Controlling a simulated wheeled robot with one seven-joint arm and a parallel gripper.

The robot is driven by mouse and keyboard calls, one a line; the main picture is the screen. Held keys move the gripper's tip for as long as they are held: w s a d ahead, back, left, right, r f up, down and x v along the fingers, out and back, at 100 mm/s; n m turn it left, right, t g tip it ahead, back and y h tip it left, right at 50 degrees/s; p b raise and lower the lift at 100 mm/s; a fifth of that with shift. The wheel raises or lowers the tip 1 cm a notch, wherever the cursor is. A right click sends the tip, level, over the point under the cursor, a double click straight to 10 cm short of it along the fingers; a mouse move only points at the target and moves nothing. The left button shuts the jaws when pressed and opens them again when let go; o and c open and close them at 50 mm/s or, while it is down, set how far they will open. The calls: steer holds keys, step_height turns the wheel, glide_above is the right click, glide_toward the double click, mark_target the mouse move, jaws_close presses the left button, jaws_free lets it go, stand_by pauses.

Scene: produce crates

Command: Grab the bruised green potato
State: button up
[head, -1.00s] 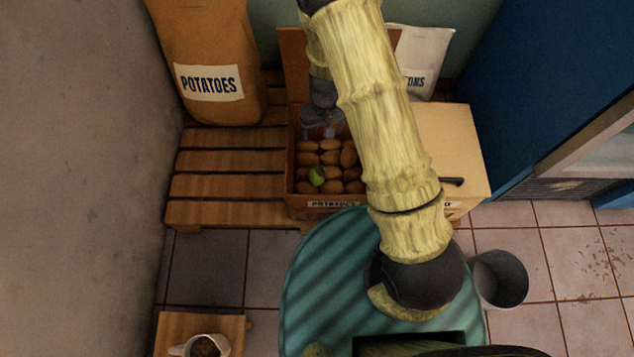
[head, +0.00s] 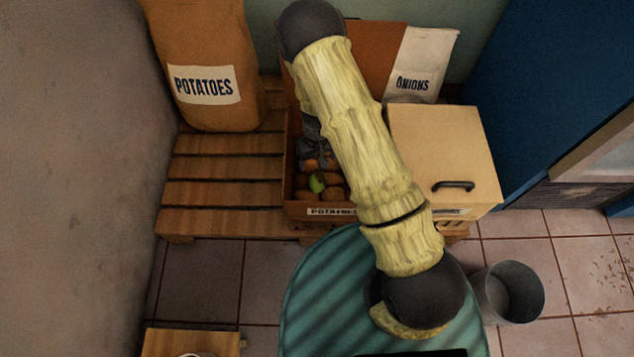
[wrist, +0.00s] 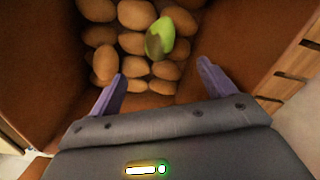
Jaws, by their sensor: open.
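The bruised green potato (head: 317,183) lies among brown potatoes in the crate labelled POTATOES (head: 300,210). In the wrist view the green potato (wrist: 162,36) shows a dark patch at its lower left and touches brown potatoes around it. My gripper (wrist: 162,80) is open and empty, its two purple fingers spread over the crate. The green potato is beyond the fingertips, between them from side to side. In the head view my arm hides the right part of the crate and most of the gripper.
Several brown potatoes (wrist: 137,14) surround the green one, and crate walls rise on both sides. A closed pale box (head: 445,150) with a black handle stands right of the crate. A potato sack (head: 200,50) and an onion sack (head: 425,60) stand behind. The pallet (head: 225,185) is bare at left.

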mark_target(318, 177)
step_height(318, 177, down, 8)
steer(key=b, duration=0.3)
steer(key=shift+r, duration=0.1)
step_height(318, 177, down, 5)
steer(key=b, duration=0.3)
steer(key=shift+s+d+b, duration=0.15)
steer(key=shift+b, duration=0.25)
steer(key=shift+r, duration=0.1)
steer(key=c, duration=1.2)
step_height(318, 177, up, 10)
steer(key=p, duration=0.5)
steer(key=shift+c, duration=0.4)
